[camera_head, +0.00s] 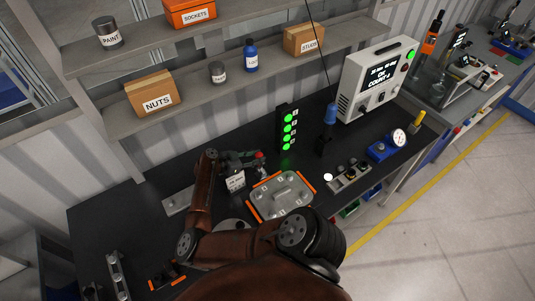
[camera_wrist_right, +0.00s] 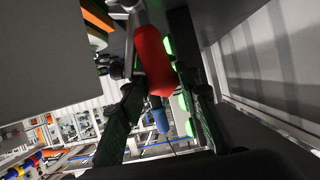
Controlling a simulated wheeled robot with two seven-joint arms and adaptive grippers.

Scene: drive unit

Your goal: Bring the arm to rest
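My right arm, brown, reaches over the black bench in the head view. Its dark gripper (camera_head: 250,159) is beside the back left corner of the grey unit with orange edges (camera_head: 282,196). A small red part (camera_head: 260,155) shows at the fingertips. In the right wrist view a red, rounded handle (camera_wrist_right: 154,60) lies between the two spread fingers of the gripper (camera_wrist_right: 160,105). Gaps show beside it, so the fingers look open; contact cannot be told. My left gripper is not in view.
A post with green lights (camera_head: 288,129) and a hanging blue-handled driver (camera_head: 329,116) stand right of the gripper. A button box (camera_head: 349,176), blue gauge (camera_head: 386,147) and white counter box (camera_head: 377,78) are farther right. A shelf (camera_head: 200,88) overhangs the back.

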